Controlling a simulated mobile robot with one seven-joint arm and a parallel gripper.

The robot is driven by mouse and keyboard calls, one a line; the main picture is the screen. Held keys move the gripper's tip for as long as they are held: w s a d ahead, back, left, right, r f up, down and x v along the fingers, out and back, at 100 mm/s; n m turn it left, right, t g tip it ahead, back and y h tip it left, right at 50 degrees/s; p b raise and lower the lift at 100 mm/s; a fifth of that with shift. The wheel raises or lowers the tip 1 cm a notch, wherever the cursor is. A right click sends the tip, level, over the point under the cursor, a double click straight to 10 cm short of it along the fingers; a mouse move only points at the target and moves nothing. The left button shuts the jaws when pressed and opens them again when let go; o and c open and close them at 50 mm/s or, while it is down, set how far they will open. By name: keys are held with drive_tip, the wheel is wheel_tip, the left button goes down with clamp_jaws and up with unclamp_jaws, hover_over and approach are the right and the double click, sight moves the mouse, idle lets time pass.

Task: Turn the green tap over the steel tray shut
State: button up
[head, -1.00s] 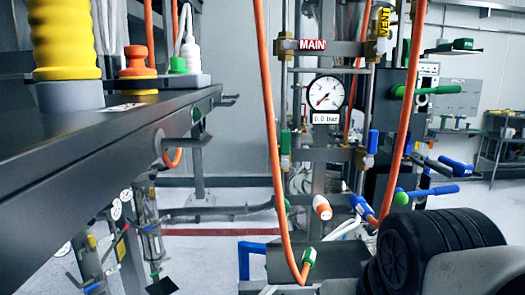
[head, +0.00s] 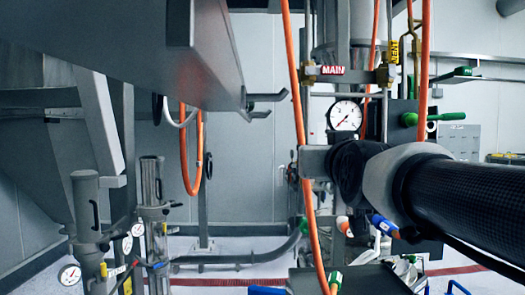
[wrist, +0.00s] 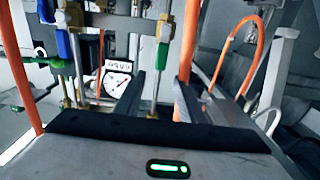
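In the wrist view, which looks upside down, a green tap handle (wrist: 162,52) on a slim pipe shows beyond and between the fingers of my gripper (wrist: 158,84). The fingers are apart, and I see nothing between them. In the head view my arm comes in from the right. I cannot tell whether finger and tap touch.
A pressure gauge (head: 344,115) is just above my gripper. An orange hose (head: 297,80) hangs close by its left side. A green lever (head: 445,117) and a blue handle (head: 384,226) are nearby. A dark overhead beam (head: 130,45) fills the upper left.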

drive_tip(key=w+p, duration=0.1)
drive_tip(key=w, duration=1.2)
drive_tip(key=shift+w+p, duration=0.1)
drive_tip(key=shift+p, duration=0.3)
clamp_jaws()
drive_tip(key=shift+f, duration=0.1)
